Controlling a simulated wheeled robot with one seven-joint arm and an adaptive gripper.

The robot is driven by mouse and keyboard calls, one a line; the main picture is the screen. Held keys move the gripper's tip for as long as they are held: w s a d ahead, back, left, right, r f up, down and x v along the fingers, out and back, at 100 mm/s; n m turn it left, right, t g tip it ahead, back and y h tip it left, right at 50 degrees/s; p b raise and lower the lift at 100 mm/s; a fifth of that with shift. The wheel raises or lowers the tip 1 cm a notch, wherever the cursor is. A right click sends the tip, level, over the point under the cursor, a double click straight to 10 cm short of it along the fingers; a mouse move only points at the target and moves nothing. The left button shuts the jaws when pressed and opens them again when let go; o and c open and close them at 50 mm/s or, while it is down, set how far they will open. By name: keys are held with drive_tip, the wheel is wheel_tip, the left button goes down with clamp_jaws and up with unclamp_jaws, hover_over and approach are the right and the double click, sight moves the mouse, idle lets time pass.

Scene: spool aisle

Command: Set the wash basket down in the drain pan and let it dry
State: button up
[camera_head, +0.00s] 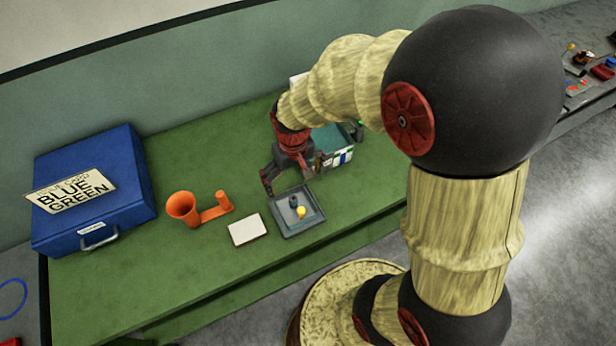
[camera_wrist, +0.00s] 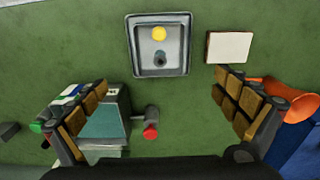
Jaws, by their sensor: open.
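A shallow grey square pan (camera_head: 279,230) lies on the green bench top; it also shows in the wrist view (camera_wrist: 138,70). In it are a yellow ball (camera_head: 301,212) and a small dark upright knob or post (camera_head: 293,201). I cannot tell whether these belong to a wash basket; no basket shows clearly as a separate thing. My gripper (camera_head: 289,186) is open above the bench, just behind the pan. In the wrist view its fingers (camera_wrist: 160,84) are spread wide with nothing between them, and the pan lies beyond the fingertips.
A teal-sided box (camera_wrist: 105,128) and a red-capped cylinder (camera_wrist: 150,126) stand close by my gripper. Bare green bench lies in front.

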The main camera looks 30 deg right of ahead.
drive_tip(key=s+r+t, duration=0.2)
drive_tip(key=s+r, duration=0.4)
drive_tip(key=r, duration=0.5)
drive_tip(key=s+r+t, duration=0.3)
drive_tip(key=s+r, duration=0.4)
drive_tip(key=r, duration=0.4)
drive_tip(key=shift+s, duration=0.3)
drive_tip(key=shift+r, duration=0.1)
wheel_tip(320, 180, down, 4)
drive_tip(key=b, duration=0.3)
drive_tip(key=shift+r+b, duration=0.2)
drive_tip(key=shift+b, duration=0.1)
